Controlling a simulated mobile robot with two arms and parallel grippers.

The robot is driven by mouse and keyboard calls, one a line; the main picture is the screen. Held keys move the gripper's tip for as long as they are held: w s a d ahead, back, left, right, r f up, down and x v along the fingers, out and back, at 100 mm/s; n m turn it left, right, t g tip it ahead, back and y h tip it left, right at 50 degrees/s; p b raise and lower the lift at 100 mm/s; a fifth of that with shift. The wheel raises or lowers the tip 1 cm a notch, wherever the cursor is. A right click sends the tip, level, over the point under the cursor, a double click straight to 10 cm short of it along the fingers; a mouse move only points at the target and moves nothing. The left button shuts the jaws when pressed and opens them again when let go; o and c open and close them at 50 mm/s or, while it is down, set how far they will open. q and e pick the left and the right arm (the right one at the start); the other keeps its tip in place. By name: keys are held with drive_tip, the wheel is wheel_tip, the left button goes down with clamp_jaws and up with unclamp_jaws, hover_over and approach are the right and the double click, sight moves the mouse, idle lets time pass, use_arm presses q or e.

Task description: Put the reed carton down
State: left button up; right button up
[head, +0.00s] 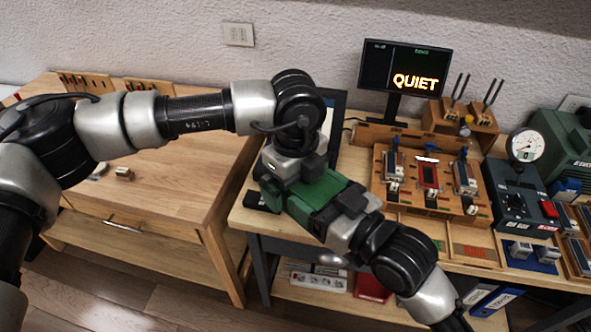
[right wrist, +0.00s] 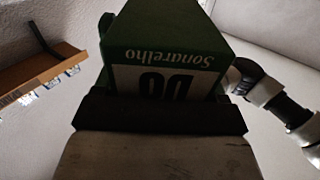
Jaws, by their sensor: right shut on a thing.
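The reed carton (head: 312,197) is green and is held tilted at the left end of the bench in the head view. My right gripper (head: 335,212) comes from the lower right and is shut on it. In the right wrist view the carton (right wrist: 165,48) fills the top centre, its white label upside down, with a dark jaw across its near end. My left gripper (head: 289,165) is close against the carton's upper left side in the head view. Its fingertips are hidden, so I cannot tell whether it touches the carton.
A wooden table (head: 170,190) on the left has a small block (head: 124,174) and much bare top. On the bench stand a wooden rack (head: 430,207), a monitor (head: 405,68) reading QUIET, tuning forks (head: 458,90) and a dial gauge (head: 526,146).

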use_arm(q)
drive_tip(key=shift+c, duration=0.3)
drive_tip(key=c, duration=1)
drive_tip(key=shift+c, duration=0.6)
use_arm(e)
drive_tip(key=o, duration=1.2)
drive_tip(key=shift+c, duration=0.2)
